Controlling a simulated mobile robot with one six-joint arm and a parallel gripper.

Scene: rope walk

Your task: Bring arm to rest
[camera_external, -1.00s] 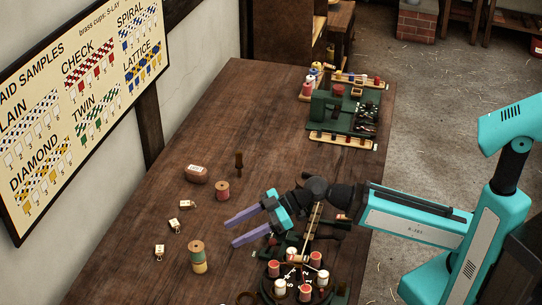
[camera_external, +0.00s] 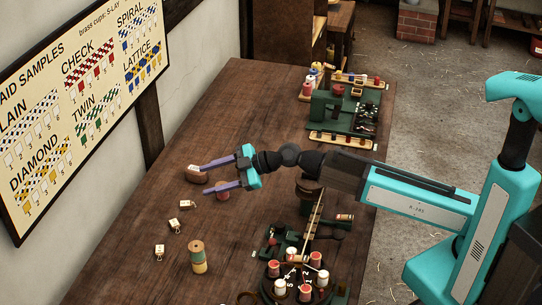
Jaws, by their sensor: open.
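My arm reaches in from the right over the wooden table (camera_external: 165,215). My gripper (camera_external: 204,178) is open, with its two purple fingers pointing left and nothing held between them. In this view the fingers overlap a brown rounded object with a white label (camera_external: 194,177) and a red spool (camera_external: 223,195). I cannot tell how high the fingers are above them. The dark peg seen earlier by the spool is hidden behind my gripper.
A green and yellow spool stack (camera_external: 197,255) and several small tags (camera_external: 174,224) stand on the left. A round holder with red and white bobbins (camera_external: 299,275) is at the front. A green rack (camera_external: 345,112) stands at the back right. A sample board (camera_external: 85,90) hangs on the wall.

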